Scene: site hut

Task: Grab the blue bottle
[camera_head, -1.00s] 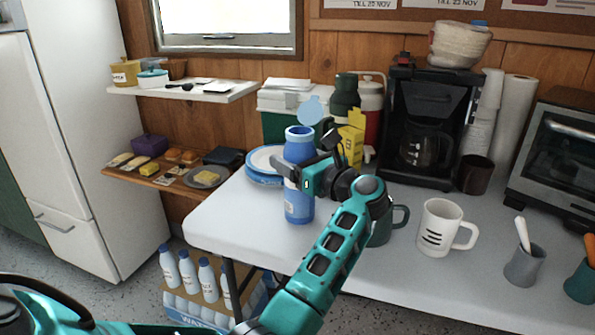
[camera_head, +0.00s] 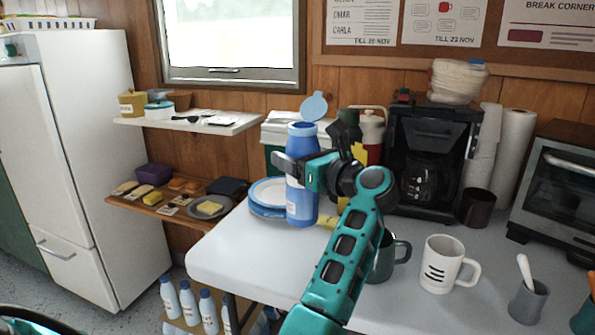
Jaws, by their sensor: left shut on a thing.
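The blue bottle (camera_head: 302,208) stands upright at the left part of the white table, its light-blue lid (camera_head: 313,106) flipped open at the top. My left gripper (camera_head: 297,172) is shut on the bottle around its upper body, the arm reaching in from the lower middle. The gripper covers part of the bottle's front. I cannot tell whether the bottle's base touches the table. My right gripper is not in view.
Blue-rimmed plates (camera_head: 266,196) are stacked just left of the bottle. A dark green mug (camera_head: 388,258) and a white mug (camera_head: 440,262) stand to the right. A coffee maker (camera_head: 432,160) is behind. The table's front left (camera_head: 235,262) is clear.

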